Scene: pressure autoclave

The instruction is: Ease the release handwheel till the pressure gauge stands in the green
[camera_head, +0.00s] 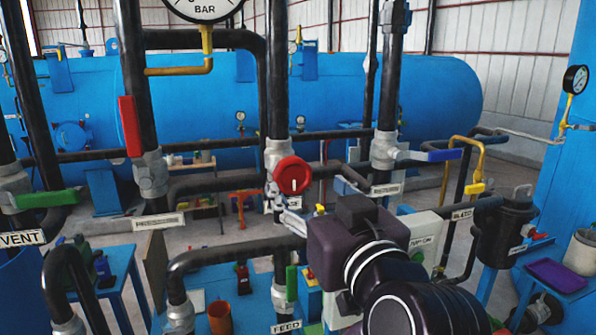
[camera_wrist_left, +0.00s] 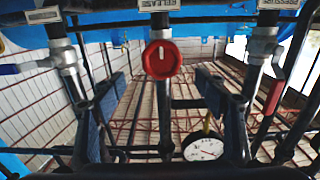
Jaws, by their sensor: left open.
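The red release handwheel (camera_head: 292,175), with a white mark on its face, sits on a vertical dark pipe. In the left wrist view the handwheel (camera_wrist_left: 161,60) appears ahead of my left gripper (camera_wrist_left: 160,80), framed between the two spread fingers and apart from them. In the head view the left gripper (camera_head: 290,214) is just below the wheel, partly hidden behind my dark wrist. The pressure gauge (camera_head: 204,9) is cut off at the top; only its lower rim and "BAR" show. The wrist view shows a white gauge face (camera_wrist_left: 204,147), too small to read. My right gripper is not in view.
Pipes stand close on both sides of the wheel, with a red lever (camera_head: 130,126), a green lever (camera_head: 48,199) and a blue lever (camera_head: 431,155). A yellow pipe (camera_head: 180,69) leads to the gauge. The blue tank (camera_head: 340,90) fills the back.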

